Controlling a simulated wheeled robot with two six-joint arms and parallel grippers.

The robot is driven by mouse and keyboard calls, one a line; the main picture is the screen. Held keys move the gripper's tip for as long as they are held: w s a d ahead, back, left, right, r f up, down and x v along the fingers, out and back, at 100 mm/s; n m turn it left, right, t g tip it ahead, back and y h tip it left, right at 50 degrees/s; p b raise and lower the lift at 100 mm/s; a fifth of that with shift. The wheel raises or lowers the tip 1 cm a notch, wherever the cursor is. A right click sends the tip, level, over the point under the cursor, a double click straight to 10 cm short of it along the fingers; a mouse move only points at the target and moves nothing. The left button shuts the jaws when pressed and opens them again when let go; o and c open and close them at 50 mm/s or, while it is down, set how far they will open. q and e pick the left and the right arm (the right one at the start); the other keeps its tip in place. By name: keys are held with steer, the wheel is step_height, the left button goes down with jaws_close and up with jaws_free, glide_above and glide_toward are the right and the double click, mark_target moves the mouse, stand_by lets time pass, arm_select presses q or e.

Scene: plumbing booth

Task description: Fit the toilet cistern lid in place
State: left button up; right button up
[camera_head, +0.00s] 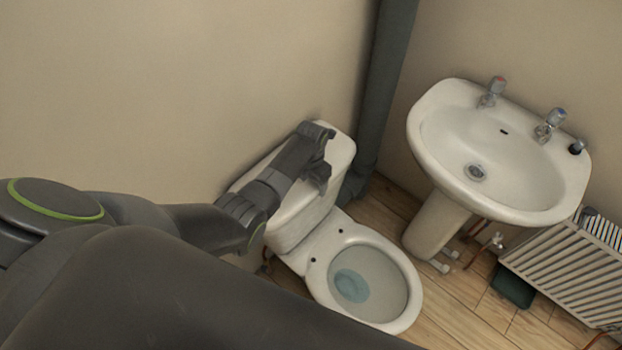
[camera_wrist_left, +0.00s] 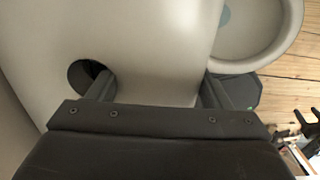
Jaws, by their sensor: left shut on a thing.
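The pale cistern lid (camera_head: 343,150) lies over the top of the cistern (camera_head: 291,237), behind the toilet bowl. My left gripper (camera_head: 320,153) reaches over the lid from the left and hides much of it. In the left wrist view the lid (camera_wrist_left: 160,45) fills the middle, with a dark round hole (camera_wrist_left: 82,72) in its top. One finger of my left gripper (camera_wrist_left: 155,90) goes into the hole and the other is at the lid's front edge, so the gripper is shut on the lid. I cannot tell whether the lid sits flush on the cistern. My right gripper is out of view.
The toilet bowl (camera_head: 345,278) stands open in front of the cistern. A dark vertical pipe (camera_head: 380,100) stands close to the right of the cistern. A pedestal basin (camera_head: 500,155) and a radiator (camera_head: 570,265) are further right. The wall is close behind the cistern.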

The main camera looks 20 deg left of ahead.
arm_select(q)
steer(key=shift+w+r, duration=0.15)
steer(key=o, duration=1.9)
steer(key=shift+c, duration=0.2)
steer(key=shift+o, duration=1.3)
steer(key=shift+s+f, duration=0.25)
steer(key=shift+s, duration=0.1)
step_height(320, 180, up, 18)
steer(key=shift+w, duration=0.15)
steer(key=shift+f, duration=0.1)
